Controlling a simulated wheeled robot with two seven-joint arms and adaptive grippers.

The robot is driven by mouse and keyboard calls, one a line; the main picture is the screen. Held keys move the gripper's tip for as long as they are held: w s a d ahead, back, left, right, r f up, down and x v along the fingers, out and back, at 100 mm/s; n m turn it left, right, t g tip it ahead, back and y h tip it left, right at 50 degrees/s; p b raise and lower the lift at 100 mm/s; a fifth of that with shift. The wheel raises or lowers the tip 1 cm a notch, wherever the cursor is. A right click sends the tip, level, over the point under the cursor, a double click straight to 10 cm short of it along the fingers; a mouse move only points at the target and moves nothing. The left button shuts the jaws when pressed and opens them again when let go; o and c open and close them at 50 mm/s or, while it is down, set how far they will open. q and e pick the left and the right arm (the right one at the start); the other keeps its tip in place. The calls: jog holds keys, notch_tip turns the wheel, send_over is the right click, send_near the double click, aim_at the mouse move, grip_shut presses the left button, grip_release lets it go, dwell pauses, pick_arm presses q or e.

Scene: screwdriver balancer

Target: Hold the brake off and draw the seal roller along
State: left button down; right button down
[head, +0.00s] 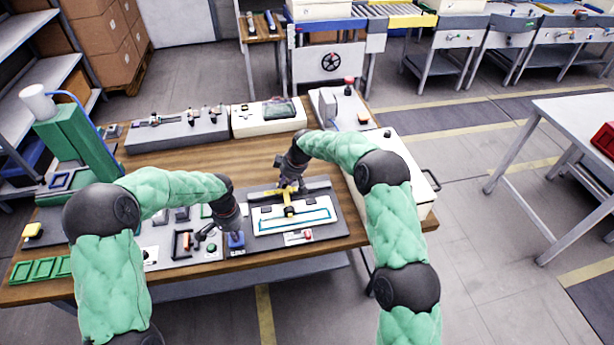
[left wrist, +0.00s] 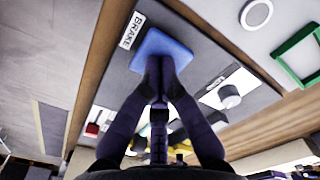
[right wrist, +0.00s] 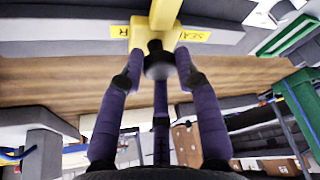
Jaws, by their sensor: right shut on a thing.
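The blue brake pad (head: 236,242) is on the dark board on the table; in the left wrist view the pad (left wrist: 172,48) has a BRAKE label (left wrist: 132,30) beside it. My left gripper (head: 236,232) has its fingertips together at the pad, seemingly touching it. The yellow seal roller (head: 289,211) lies across a white plate with a blue outline (head: 315,226). My right gripper (head: 288,186) is shut on the roller's handle; in the right wrist view the fingers close around a dark knob (right wrist: 158,64) below the yellow bar (right wrist: 163,15).
A small panel with a red button (head: 307,235) lies in front of the plate. Several small fixtures stand on the grey board left of the brake. A cream box (head: 395,150) is at the right, and a green machine (head: 75,140) at the left.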

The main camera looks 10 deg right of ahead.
pick_arm(q)
jog(key=shift+s+f, duration=0.1)
pick_arm(e)
jog(key=a, duration=0.8)
jog(key=shift+w+a+r, duration=0.1)
jog(key=shift+a, duration=0.3)
pick_arm(q)
jog(key=shift+d, duration=0.1)
pick_arm(e)
jog(key=shift+a, duration=0.15)
jog(key=shift+r, duration=0.1)
jog(key=c, duration=0.9)
grip_release()
jog(key=shift+a, duration=0.15)
pick_arm(q)
jog(key=shift+a, duration=0.2)
pick_arm(e)
jog(key=shift+a, duration=0.1)
pick_arm(q)
jog(key=shift+d, duration=0.1)
pick_arm(e)
jog(key=v, duration=1.1)
jog(key=shift+s+d+r, duration=0.2)
jog(key=shift+d+r, duration=0.05)
jog(key=shift+r, duration=0.05)
